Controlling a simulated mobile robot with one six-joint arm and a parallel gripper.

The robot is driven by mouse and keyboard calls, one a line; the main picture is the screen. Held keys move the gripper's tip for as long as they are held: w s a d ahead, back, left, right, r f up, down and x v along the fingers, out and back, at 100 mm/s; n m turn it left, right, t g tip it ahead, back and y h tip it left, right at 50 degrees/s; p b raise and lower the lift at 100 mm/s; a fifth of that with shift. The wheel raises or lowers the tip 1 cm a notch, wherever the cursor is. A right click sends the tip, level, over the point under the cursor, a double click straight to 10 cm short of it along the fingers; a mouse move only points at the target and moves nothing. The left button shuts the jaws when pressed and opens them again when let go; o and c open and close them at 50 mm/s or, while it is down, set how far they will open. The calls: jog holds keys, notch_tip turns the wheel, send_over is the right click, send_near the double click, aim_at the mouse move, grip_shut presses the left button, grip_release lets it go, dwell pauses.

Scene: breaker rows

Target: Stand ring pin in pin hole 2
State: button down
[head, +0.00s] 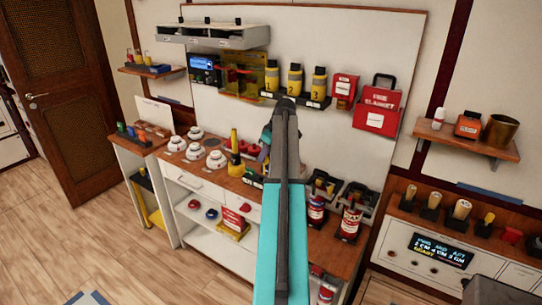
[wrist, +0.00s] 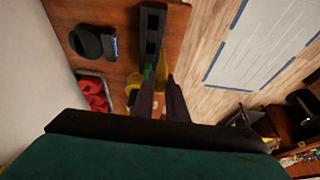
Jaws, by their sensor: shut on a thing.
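In the wrist view my gripper (wrist: 163,84) points at the brown wooden top, its two dark fingers close together. It is shut on a slim yellow-orange thing (wrist: 162,64), which appears to be the ring pin; its ring is not clear. A black block (wrist: 152,22) with several square openings lies just beyond the fingertips. I cannot read any hole number, so I cannot tell which opening is pin hole 2. The held thing's far end shows near the block's close end; contact cannot be told. In the head view my arm hides the fingers and the held thing.
A black round thing (wrist: 86,42) and a red item in a tray (wrist: 93,92) are left of the block. In the head view, white round devices (head: 195,133) stand on the bench, left of my arm. Red canisters (head: 350,218) stand right of it.

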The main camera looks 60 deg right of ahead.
jog(key=s+d, duration=0.2)
jog(key=shift+s+d+f, duration=0.1)
jog(key=shift+s+d, duration=0.25)
jog(key=shift+d, duration=0.05)
jog(key=shift+s, duration=0.1)
jog(key=shift+f, duration=0.15)
jog(key=shift+f+b, duration=1.45)
jog(key=shift+f, duration=1.35)
jog(key=shift+f+b, duration=0.9)
jog(key=shift+f, duration=0.55)
dwell(0.8)
jog(key=c, duration=1.7)
grip_release()
jog(key=b+v, duration=0.3)
jog(key=v, duration=1)
jog(key=shift+a+r, duration=0.1)
jog(key=shift+r, duration=0.25)
